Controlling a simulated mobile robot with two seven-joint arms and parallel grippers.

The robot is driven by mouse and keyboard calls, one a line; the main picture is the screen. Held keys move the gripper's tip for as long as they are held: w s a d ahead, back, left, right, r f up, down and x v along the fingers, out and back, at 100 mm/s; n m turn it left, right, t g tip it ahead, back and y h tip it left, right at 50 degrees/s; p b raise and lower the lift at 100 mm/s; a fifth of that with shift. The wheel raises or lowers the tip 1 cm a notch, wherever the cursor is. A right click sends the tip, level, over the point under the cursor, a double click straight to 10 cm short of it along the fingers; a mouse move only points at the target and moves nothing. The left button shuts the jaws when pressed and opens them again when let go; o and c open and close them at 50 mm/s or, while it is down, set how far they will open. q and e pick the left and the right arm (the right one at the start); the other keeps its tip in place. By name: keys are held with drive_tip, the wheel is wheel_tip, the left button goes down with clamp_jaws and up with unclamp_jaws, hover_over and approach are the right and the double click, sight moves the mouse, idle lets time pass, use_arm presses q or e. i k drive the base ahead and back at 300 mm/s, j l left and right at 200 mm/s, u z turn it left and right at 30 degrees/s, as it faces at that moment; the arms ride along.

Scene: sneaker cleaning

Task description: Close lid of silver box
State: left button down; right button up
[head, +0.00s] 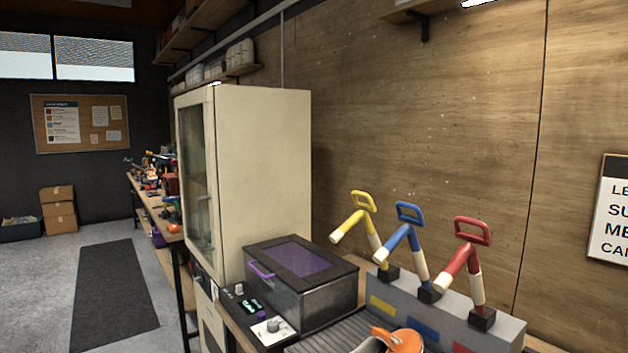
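The silver box (325,298) sits on the bench in the lower middle of the head view, with dark grey metal sides and a control panel at its front left. Its lid (299,257) has a dark frame and a purple window, lies over the top, and looks level. I cannot tell if it is fully seated. A purple handle (262,270) is on the lid's left front edge. Neither of my grippers shows in this view.
A grey block (450,318) to the right holds yellow, blue and red handled tools. An orange and white object (398,340) lies in front. A tall cream cabinet (262,165) stands behind the box. Floor with a dark mat (113,295) is open at left.

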sight(300, 255)
drive_tip(key=i+j+z, duration=0.1)
drive_tip(key=z, duration=0.35)
drive_tip(key=j+z, duration=0.25)
drive_tip(key=z, duration=0.25)
drive_tip(key=i+j+z, duration=0.2)
drive_tip(key=j, duration=0.25)
drive_tip(key=j+z, duration=0.25)
drive_tip(key=j, duration=0.2)
drive_tip(key=j+z, duration=0.1)
drive_tip(key=j, duration=0.85)
